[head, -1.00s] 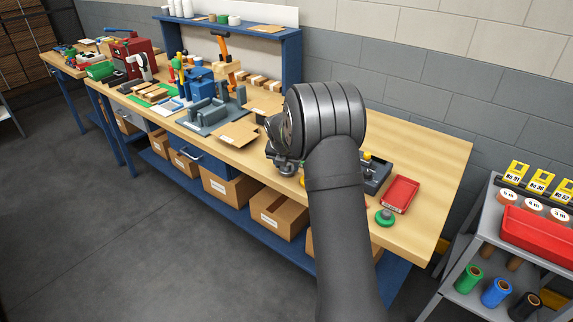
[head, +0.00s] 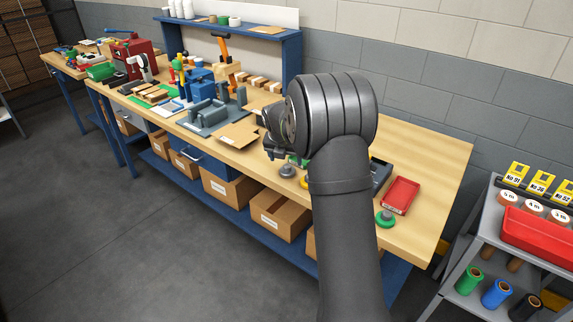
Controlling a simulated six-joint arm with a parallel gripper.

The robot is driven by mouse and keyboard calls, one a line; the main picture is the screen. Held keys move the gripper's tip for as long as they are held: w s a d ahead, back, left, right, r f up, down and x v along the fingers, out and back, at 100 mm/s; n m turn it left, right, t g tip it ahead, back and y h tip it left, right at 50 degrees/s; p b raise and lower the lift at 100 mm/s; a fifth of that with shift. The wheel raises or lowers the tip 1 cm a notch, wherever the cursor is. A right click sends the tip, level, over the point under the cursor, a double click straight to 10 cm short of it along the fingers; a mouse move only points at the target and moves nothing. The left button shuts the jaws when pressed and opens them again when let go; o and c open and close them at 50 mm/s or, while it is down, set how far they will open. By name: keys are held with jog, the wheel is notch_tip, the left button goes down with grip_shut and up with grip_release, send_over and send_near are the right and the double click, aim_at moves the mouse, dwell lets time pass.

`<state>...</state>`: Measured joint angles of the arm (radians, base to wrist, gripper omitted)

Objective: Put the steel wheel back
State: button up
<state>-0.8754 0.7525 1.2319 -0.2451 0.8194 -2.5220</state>
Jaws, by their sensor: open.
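A small grey wheel-like piece (head: 288,171), which looks like the steel wheel, lies on the workbench near its front edge. My gripper (head: 270,152) is open just above and to the left of it, and appears apart from it. My wrist and forearm hide much of the bench behind. A yellow piece (head: 304,183) shows partly beside my arm, with a bit of green (head: 298,160) behind the grey piece. A green wheel with a grey hub (head: 385,218) lies to the right of my arm. A dark grey tray (head: 381,175) is mostly hidden by my arm.
A red tray (head: 401,195) lies on the right of the wooden workbench (head: 425,160). A cardboard sheet (head: 237,134) and a grey-blue fixture (head: 210,116) stand left of my gripper. A grey cart (head: 490,240) with rolls stands at the right. The bench's right end is clear.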

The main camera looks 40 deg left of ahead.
aim_at(287, 166)
jog(key=v, duration=0.7)
jog(key=x, duration=1.2)
jog(key=shift+f, duration=0.1)
notch_tip(287, 166, up, 2)
jog(key=shift+r, duration=0.95)
